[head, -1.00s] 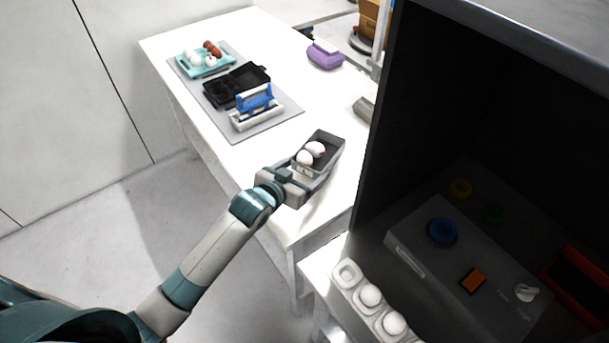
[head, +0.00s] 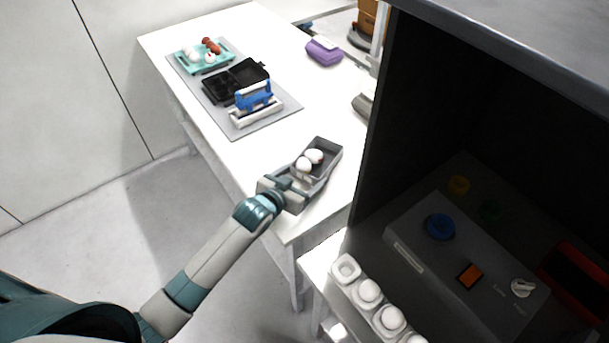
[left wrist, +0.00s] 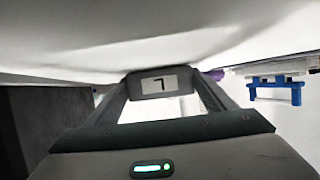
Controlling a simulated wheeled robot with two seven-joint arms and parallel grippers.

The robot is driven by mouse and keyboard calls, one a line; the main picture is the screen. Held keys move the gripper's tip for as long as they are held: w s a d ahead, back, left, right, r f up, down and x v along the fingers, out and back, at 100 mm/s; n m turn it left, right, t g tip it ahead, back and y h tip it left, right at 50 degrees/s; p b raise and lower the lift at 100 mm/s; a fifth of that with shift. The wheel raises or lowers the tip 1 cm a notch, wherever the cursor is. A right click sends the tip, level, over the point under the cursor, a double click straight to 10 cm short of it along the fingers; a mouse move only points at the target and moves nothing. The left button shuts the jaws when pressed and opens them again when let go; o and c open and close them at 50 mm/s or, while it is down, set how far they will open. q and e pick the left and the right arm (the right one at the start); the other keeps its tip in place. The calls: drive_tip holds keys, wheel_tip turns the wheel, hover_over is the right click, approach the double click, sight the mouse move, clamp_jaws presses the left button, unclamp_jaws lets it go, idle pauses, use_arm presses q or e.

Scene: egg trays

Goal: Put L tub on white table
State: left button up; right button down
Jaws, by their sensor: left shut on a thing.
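My left gripper (head: 288,190) is shut on the tub's near end. In the left wrist view the tub's label plate (left wrist: 153,84) sits between my fingers, its letter appearing turned over. My right gripper is not in view.
A grey mat (head: 270,122) holds a teal tray (head: 189,66) with eggs, a black open carton (head: 222,92) and a blue-and-white holder (head: 256,112). A purple box (head: 323,52) is behind. A dark cabinet (head: 385,130) stands at right; an egg holder (head: 346,268) is below.

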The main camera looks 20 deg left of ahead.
use_arm(q)
drive_tip(key=shift+f, duration=0.1)
drive_tip(key=o, duration=1.3)
drive_tip(key=shift+c, duration=0.2)
drive_tip(key=shift+r, duration=0.2)
drive_tip(key=shift+s+a, duration=0.15)
drive_tip(key=shift+s, duration=0.3)
drive_tip(key=b+v, duration=0.2)
drive_tip(key=v, duration=0.8)
drive_tip(key=shift+w+r, duration=0.1)
drive_tip(key=shift+s+a+r, duration=0.15)
drive_tip(key=shift+s+r, duration=0.15)
drive_tip(key=shift+s, duration=0.2)
